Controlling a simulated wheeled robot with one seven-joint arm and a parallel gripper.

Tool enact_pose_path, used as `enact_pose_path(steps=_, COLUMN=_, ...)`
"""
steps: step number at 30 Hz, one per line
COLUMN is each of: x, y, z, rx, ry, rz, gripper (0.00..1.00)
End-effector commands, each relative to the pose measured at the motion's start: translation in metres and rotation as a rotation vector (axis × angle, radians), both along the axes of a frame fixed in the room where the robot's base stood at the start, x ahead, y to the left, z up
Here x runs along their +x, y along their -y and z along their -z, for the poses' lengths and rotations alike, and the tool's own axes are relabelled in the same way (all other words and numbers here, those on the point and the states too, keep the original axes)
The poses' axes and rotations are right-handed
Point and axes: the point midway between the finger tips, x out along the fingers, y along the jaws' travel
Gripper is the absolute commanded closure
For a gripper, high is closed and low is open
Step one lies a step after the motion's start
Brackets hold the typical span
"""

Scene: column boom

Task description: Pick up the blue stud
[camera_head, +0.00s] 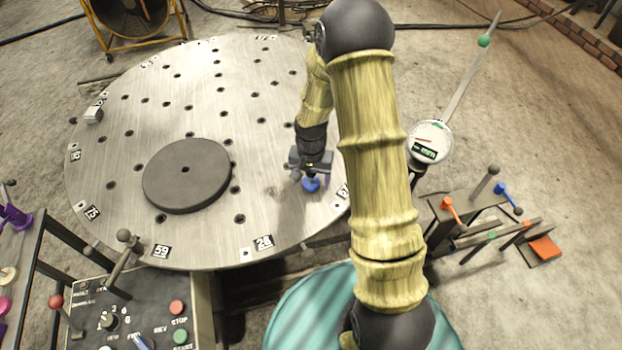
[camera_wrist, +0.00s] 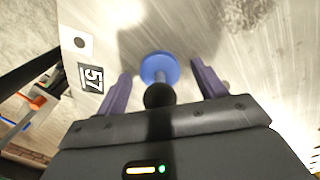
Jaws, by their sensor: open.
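The blue stud (camera_head: 311,185) is on the round metal table (camera_head: 110,210), near its right edge. In the wrist view the blue stud (camera_wrist: 158,68) shows a round blue flange with a dark round knob toward the camera. My gripper (camera_head: 311,172) is directly above it in the head view. In the wrist view my gripper (camera_wrist: 163,85) is open, with one purple finger on each side of the stud and a gap on both sides. The stud's lower part is hidden.
A dark disc (camera_head: 187,174) lies on the table left of my gripper. A small metal block (camera_head: 93,114) is at the far left edge. A control panel (camera_head: 130,310) stands at front left, and a lever rack (camera_head: 480,215) at right.

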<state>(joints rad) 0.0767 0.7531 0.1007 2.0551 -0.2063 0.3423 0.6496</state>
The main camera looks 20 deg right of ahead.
Motion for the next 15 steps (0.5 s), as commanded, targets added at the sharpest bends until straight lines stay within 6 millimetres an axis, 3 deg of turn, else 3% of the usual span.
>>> enact_pose_path(steps=7, x=0.0000, y=0.0000, z=-0.0002, rx=0.000, ry=0.000, rz=0.000, gripper=0.30)
enact_pose_path(steps=15, x=-0.0001, y=0.0000, z=-0.0003, rx=0.000, ry=0.000, rz=0.000, gripper=0.79)
